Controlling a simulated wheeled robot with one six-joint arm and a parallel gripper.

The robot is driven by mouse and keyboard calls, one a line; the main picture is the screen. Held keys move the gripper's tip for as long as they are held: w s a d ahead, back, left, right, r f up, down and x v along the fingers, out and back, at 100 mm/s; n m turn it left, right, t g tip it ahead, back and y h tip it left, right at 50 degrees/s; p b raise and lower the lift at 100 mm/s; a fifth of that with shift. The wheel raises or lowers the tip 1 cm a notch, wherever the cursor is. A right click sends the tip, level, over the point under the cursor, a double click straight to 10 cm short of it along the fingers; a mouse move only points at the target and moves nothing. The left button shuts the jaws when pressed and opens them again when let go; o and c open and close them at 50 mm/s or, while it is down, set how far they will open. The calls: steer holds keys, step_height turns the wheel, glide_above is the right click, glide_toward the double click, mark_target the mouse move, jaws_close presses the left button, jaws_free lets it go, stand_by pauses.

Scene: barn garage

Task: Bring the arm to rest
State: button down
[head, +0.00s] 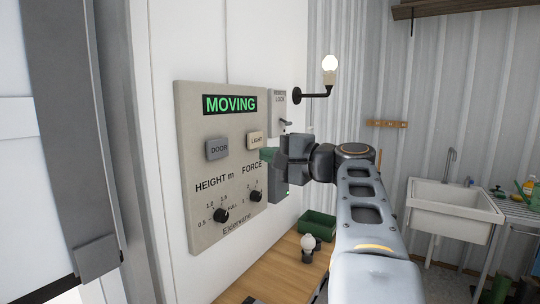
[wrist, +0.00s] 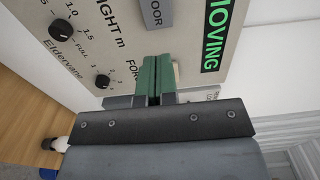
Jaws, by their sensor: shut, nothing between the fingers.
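My gripper (head: 268,154) is raised in front of the right side of the beige control panel (head: 188,120) on the wall, close to the LIGHT button (head: 255,140). Its green fingers also show shut together and empty in the wrist view (wrist: 153,80), in front of the panel (wrist: 125,40). I cannot tell whether the fingertips touch the panel. My arm reaches in from the lower right of the head view. The panel display (head: 230,104) reads MOVING in green.
The panel bears a DOOR button (head: 217,149) and two black knobs (head: 221,215). A grey lock box (head: 280,108) and a lit wall lamp (head: 330,66) are to the right. Below is a wooden bench (head: 272,268) with a green bin (head: 318,224) and a bulb (head: 307,244). A sink (head: 445,205) stands right.

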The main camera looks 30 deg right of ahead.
stand_by(0.3)
step_height(320, 180, down, 22)
steer(key=s+n+g+h, duration=0.2)
steer(key=g+h, duration=0.3)
steer(key=g, duration=0.3)
steer(key=s+a+f+n+g+h, duration=0.1)
steer(key=s+a+f+n+g, duration=0.1)
steer(key=s+a+f+n, duration=0.2)
steer(key=s+a+f+n+g+h, duration=0.1)
steer(key=s+a+f+n+g, duration=0.2)
steer(key=a+f+n, duration=0.4)
steer(key=s+a+f, duration=0.1)
steer(key=a+f, duration=0.3)
steer(key=shift+s+f+n, duration=0.25)
steer(key=shift+s+n, duration=0.05)
stand_by(3.8)
